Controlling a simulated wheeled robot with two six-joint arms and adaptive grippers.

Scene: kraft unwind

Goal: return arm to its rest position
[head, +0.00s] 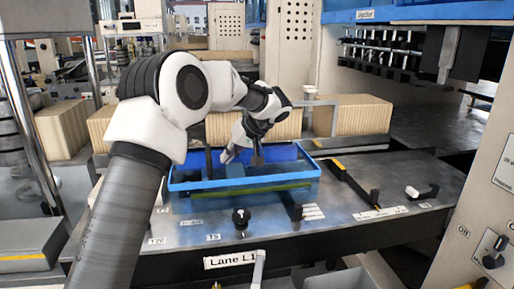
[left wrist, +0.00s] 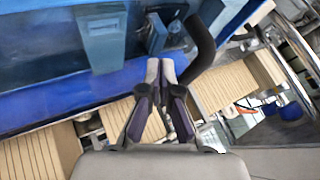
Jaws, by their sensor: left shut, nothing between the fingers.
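My left arm reaches in from the left in the head view, white with dark joints. My left gripper (head: 238,150) hangs over the back part of the blue tray (head: 245,183) on the metal bench. In the left wrist view, the fingers of my left gripper (left wrist: 161,68) are shut together with nothing held between them. A blue surface fills the upper left of that view, with a dark curved bar beside the fingertips. Whether the fingers touch the tray is hard to tell. My right gripper is in neither view.
Ribbed tan blocks (head: 352,115) stand behind the tray. A black knob (head: 241,217) and a dark bar (head: 353,183) with a yellow mark are on the bench (head: 400,180). A grey panel with a switch (head: 494,250) stands at the right. The bench right of the tray has free room.

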